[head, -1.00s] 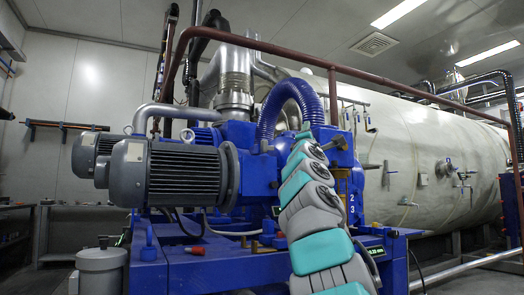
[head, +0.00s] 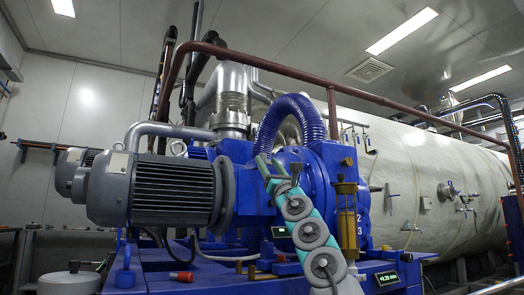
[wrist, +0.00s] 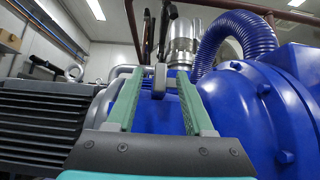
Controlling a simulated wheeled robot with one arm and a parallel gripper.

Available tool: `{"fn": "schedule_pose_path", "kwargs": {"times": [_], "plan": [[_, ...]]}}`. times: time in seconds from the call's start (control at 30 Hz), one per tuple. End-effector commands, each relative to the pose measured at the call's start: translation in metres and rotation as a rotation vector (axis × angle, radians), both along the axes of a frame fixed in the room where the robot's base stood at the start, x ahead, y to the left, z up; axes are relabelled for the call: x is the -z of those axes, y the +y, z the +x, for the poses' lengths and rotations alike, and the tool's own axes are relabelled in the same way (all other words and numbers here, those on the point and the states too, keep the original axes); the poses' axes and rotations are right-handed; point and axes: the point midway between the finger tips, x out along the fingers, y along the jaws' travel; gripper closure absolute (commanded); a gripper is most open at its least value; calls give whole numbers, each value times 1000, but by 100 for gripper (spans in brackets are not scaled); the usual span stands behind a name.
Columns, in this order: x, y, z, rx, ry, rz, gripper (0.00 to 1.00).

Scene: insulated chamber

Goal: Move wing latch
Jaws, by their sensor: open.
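My gripper (head: 269,160) is raised in front of the blue pump housing (head: 318,175) in the head view. In the wrist view my gripper (wrist: 160,73) has its two green fingers apart, pointing away toward the blue machine. A small grey upright piece (wrist: 159,82), which may be the wing latch, shows between the fingers, nearer the tips. Gaps show between it and both fingers. I cannot tell whether it lies at the depth of the fingertips. In the head view the fingers hide part of the housing, and I cannot make out the latch clearly.
A grey finned motor (head: 155,190) stands left of my arm. A ribbed blue hose (head: 290,112) arches behind the gripper. A brown pipe rail (head: 270,67) runs above. A brass-coloured cylinder (head: 347,220) stands close on the right. A large pale tank (head: 430,185) fills the right.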

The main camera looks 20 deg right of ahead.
Motion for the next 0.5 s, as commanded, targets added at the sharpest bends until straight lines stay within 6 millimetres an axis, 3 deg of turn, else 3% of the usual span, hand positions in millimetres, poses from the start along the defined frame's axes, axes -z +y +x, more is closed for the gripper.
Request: {"fn": "schedule_pose_path", "kwargs": {"times": [0.1,0.5], "plan": [[-14,0,8,-4,-1,4,48],[-37,1,33,-3,0,3,48]]}}
